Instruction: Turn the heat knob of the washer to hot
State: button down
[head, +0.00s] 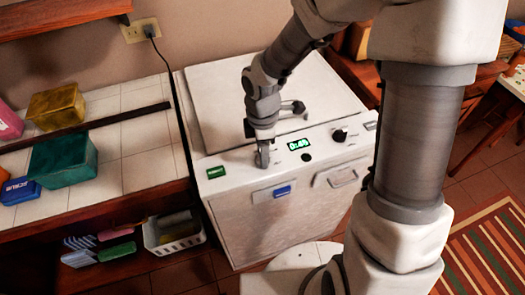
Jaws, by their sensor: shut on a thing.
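The white washer (236,225) stands in the middle of the head view, with its control panel along the front top edge. My gripper (262,160) reaches down onto the panel, left of the green display (299,144). It is shut on a knob there, which the fingers mostly hide. This knob's label and pointer direction cannot be read. A second, black knob (340,135) sits on the panel right of the display, apart from my gripper. A small dark round button (306,157) lies below the display.
A green switch (215,172) is at the panel's left end. A drawer with a blue handle (282,191) is on the front. The tiled counter (125,125) at left holds several boxes. A white basket (174,236) is on the floor. A cord runs down from the outlet (142,31).

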jog(key=m+b, duration=0.1)
jog(key=m, duration=0.5)
jog(key=m+b, duration=0.2)
jog(key=m, duration=0.3)
jog(key=shift+m, duration=0.4)
jog(key=m+b, duration=0.1)
jog(key=m, duration=0.9)
jog(key=shift+m, duration=0.3)
jog(key=shift+c, duration=1.8)
grip_release()
notch_tip(320, 180, up, 18)
jog(key=p, duration=0.2)
jog(key=shift+f, duration=0.25)
